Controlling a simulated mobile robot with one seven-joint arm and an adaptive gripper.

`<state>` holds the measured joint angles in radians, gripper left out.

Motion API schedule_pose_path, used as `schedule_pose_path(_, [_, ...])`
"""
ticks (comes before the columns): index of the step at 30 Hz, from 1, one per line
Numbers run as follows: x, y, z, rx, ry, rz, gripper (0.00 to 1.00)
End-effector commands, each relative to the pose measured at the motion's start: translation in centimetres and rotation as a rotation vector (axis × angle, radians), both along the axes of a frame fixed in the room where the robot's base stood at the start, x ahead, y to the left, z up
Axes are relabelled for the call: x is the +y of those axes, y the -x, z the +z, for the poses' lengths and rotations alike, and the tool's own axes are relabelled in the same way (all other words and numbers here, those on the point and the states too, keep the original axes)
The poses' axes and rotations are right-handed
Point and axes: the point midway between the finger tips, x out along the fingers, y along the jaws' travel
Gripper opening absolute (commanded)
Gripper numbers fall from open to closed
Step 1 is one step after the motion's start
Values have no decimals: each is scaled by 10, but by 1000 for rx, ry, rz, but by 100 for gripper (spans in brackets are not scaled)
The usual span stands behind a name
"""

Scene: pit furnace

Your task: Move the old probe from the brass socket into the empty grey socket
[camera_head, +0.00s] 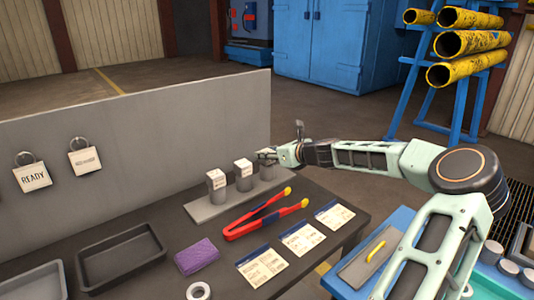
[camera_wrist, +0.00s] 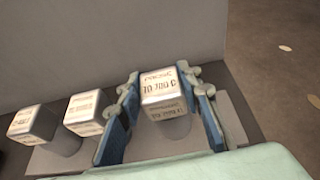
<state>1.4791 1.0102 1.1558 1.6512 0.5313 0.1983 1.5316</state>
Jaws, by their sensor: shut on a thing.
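My gripper (camera_head: 268,156) is at the right end of a grey rack strip (camera_head: 206,213) on the dark bench. In the wrist view my gripper (camera_wrist: 165,92) has its blue-padded fingers on both sides of a pale, block-headed probe (camera_wrist: 160,84) with a printed label, and is shut on it. The lower part of this probe is hidden, so I cannot tell whether it is seated or lifted. Two similar block-headed pieces stand to its left, a middle one (camera_wrist: 86,106) and a far left one (camera_wrist: 35,123). I cannot make out a brass socket or an empty grey socket.
A grey upright panel (camera_head: 150,140) stands behind the rack. Red tongs (camera_head: 262,218), a purple sponge (camera_head: 197,256), label cards (camera_head: 301,238) and a dark tray (camera_head: 122,258) lie in front. A blue cart (camera_head: 345,285) is at the right.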

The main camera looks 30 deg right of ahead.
Motion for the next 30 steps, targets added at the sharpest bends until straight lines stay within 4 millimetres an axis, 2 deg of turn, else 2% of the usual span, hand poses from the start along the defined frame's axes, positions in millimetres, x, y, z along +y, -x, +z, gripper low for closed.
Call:
schedule_pose_path(9, [0, 0, -7, 0, -1, 0, 5])
schedule_pose_path(10, [0, 0, -6, -1, -1, 0, 36])
schedule_pose_path(11, [0, 0, -6, 0, -1, 0, 39])
schedule_pose_path(20, [0, 1, -6, 1, -1, 0, 40])
schedule_pose_path(30, [-5, 24, 5, 1, 0, -2, 40])
